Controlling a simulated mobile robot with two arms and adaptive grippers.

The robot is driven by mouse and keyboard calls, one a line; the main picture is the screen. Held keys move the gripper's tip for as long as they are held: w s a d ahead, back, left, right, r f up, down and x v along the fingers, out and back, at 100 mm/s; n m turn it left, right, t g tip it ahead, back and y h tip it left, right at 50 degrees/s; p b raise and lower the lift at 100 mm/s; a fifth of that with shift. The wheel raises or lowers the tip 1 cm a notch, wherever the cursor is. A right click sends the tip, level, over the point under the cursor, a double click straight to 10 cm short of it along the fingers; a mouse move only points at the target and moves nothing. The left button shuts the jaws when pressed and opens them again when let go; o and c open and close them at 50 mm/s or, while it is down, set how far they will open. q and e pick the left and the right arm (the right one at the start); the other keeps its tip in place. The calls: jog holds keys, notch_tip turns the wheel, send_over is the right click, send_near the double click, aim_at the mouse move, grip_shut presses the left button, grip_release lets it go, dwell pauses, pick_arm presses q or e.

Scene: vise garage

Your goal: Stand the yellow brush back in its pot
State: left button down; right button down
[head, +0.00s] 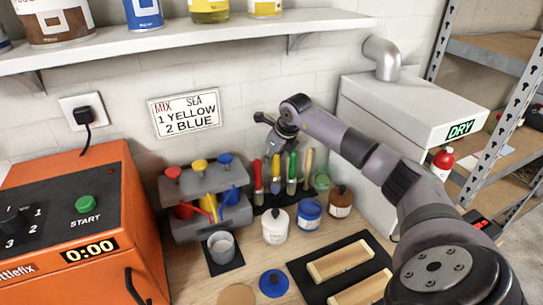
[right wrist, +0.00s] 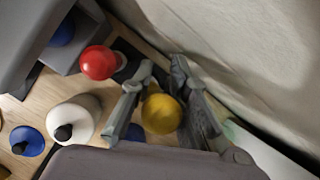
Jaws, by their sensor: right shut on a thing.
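The yellow brush (head: 275,171) is upright in a row between the red brush (head: 257,174) and the green brush (head: 292,170), above a black holder (head: 268,203) by the wall. My right gripper (head: 277,150) comes down from above and is shut on the top of the yellow brush. In the right wrist view the brush's round yellow top (right wrist: 161,113) sits between the two fingers. The brush's lower end is partly hidden, so I cannot tell how deep it stands in the holder. A grey cup (head: 221,246) stands on a dark mat at front left. My left gripper is not visible.
A white jar (head: 275,228), a blue jar (head: 309,214) and a brown bottle (head: 340,201) stand close in front of the brushes. A grey rack (head: 206,228) with coloured knobs is at left, the orange machine (head: 85,235) beyond it. The wall is close behind.

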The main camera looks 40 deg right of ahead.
jog(key=shift+f, duration=0.25)
jog(key=c, duration=1.5)
grip_release()
jog(key=shift+o, duration=0.2)
jog(key=v, duration=1.2)
jog(key=shift+s+a+f, duration=0.1)
